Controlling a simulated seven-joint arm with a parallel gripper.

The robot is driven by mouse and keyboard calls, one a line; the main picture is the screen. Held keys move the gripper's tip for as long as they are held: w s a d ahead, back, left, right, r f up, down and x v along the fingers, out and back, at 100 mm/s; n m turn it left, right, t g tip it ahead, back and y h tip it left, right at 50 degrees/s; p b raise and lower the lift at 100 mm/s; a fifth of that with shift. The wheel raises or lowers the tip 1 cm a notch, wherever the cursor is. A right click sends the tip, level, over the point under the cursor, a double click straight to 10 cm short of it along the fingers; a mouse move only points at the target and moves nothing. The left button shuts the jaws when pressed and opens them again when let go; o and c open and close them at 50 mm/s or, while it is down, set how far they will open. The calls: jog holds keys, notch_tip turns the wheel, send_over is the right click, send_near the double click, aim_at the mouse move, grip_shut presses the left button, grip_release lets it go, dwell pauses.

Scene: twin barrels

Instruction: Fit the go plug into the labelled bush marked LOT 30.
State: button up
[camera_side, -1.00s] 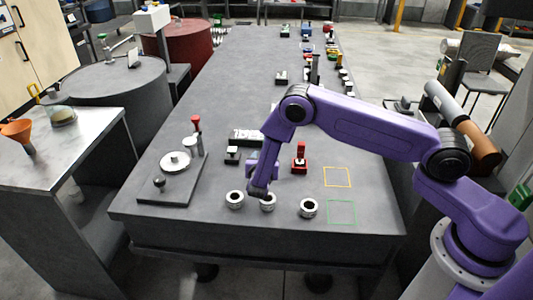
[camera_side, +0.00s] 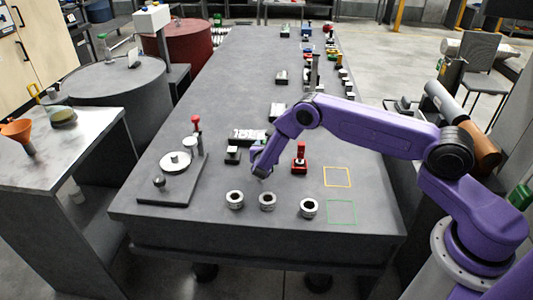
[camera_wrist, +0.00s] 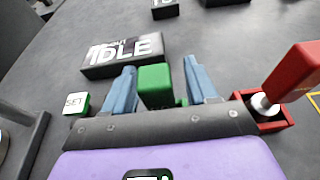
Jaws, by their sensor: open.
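A green block (camera_wrist: 156,86), which looks like the go plug's handle, shows between my gripper's two blue fingers in the wrist view. My gripper (camera_wrist: 168,88) is open around it; whether a finger touches it is unclear. In the side view my gripper (camera_side: 262,170) points down behind the bushes and hides the green block. Three metal ring-shaped bushes stand near the table's front edge: the left bush (camera_side: 234,200), the middle bush (camera_side: 267,201) and the right bush (camera_side: 309,208). Their lot markings are too small to read.
A red-handled plug (camera_side: 300,153) stands in a red holder just right of my gripper. A black IDLE sign (camera_wrist: 123,53) and a SET block (camera_wrist: 75,103) lie to the left. A plate with a dial fixture (camera_side: 175,162) stands further left. Orange (camera_side: 338,177) and green (camera_side: 342,213) outlines are empty.

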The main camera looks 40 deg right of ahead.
jog(key=shift+w, duration=0.1)
jog(key=shift+c, duration=0.3)
jog(key=c, duration=1)
grip_shut()
jog(key=shift+r, duration=0.2)
jog(key=shift+r, duration=0.2)
jog(key=s+r, duration=1.2)
jog(key=s, duration=0.2)
jog(key=a+f+n+t+y, duration=0.3)
jog(key=a+n+y, duration=0.4)
jog(key=a, duration=0.5)
jog(key=shift+a+f+t+y, duration=0.2)
jog(key=shift+t+y, duration=0.2)
jog(key=shift+t, duration=0.1)
